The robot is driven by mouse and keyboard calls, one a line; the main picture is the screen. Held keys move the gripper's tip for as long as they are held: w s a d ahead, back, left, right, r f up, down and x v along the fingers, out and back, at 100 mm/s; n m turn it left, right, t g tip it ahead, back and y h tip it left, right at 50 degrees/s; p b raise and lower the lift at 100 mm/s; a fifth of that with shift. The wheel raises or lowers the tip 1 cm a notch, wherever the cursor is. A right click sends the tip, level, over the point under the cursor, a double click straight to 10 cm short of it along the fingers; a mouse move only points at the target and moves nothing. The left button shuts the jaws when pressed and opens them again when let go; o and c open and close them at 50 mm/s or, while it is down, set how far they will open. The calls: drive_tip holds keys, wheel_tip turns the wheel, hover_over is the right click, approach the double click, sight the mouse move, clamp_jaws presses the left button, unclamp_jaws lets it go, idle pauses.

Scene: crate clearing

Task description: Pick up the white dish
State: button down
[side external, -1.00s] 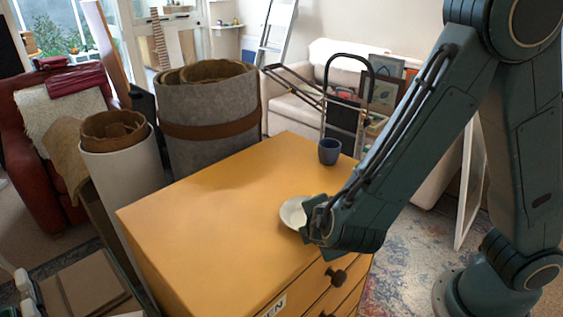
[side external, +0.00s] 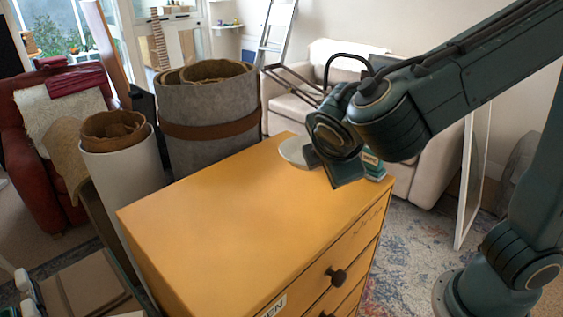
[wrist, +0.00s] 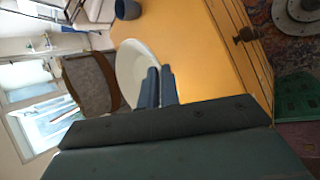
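The white dish (side external: 293,151) is at my gripper (side external: 312,156), over the far part of the yellow dresser top in the side view. It looks lifted clear of the wood. In the wrist view the dish (wrist: 132,72) reaches out from between the two fingers of my gripper (wrist: 160,88), which are close together on its rim. The near part of the dish is partly covered by the fingers.
The yellow dresser (side external: 220,215) has a wide bare top. A small green box (side external: 373,166) stands at its far right corner. A dark blue cup (wrist: 128,9) shows in the wrist view. A tall grey felt basket (side external: 205,110) stands behind the dresser.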

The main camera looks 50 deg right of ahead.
drive_tip(key=shift+r, duration=1.7)
drive_tip(key=shift+w+f, duration=0.15)
